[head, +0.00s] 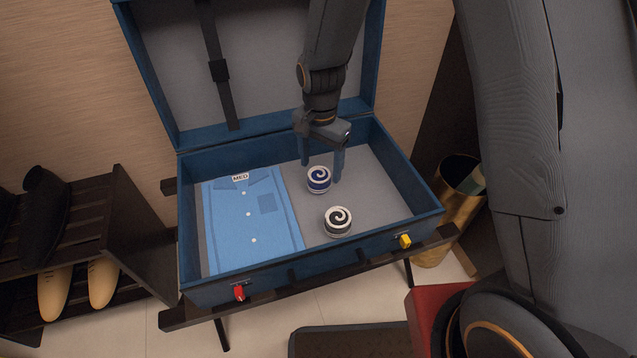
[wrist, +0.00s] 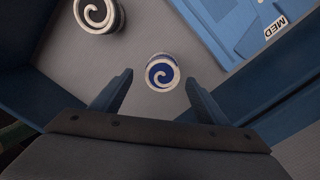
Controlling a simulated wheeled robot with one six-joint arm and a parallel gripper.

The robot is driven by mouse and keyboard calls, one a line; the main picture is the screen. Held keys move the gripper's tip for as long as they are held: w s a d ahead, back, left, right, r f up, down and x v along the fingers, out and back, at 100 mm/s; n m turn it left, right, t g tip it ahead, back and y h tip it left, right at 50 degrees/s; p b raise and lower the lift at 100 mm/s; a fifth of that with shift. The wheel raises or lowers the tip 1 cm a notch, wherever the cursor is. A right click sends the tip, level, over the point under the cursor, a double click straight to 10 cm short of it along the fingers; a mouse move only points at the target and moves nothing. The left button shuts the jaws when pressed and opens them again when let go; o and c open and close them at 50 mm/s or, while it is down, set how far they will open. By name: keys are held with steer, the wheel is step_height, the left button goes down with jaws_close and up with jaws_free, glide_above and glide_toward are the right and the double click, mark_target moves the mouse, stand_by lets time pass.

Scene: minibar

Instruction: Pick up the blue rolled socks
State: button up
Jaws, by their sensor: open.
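The blue rolled socks (head: 319,180), with a white spiral on top, stand upright on the grey floor of the open blue suitcase (head: 412,190). They also show in the wrist view (wrist: 162,73), centred just beyond the fingertips. My gripper (head: 322,171) is open above and around the far side of the blue socks, one finger to each side in the head view. In the wrist view my gripper (wrist: 160,80) has a clear gap between its fingers, and nothing is held. How close the fingers are to the socks in height is hard to tell.
Black rolled socks (head: 337,221) stand just in front of the blue pair. A folded blue shirt (head: 250,222) fills the suitcase's left side. Suitcase walls and the raised lid (head: 160,70) surround the space. A brass bin (head: 436,243) stands at right, a shoe rack (head: 110,230) at left.

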mark_target(319, 174)
steer(key=f, duration=0.2)
steer(key=f+b, duration=0.1)
steer(key=f, duration=0.3)
steer(key=shift+w+a+b, duration=0.1)
steer(key=shift+a+b, duration=0.15)
steer(key=shift+b, duration=0.05)
steer(key=c, duration=1.2)
steer(key=shift+o, duration=0.2)
steer(key=shift+r, duration=0.1)
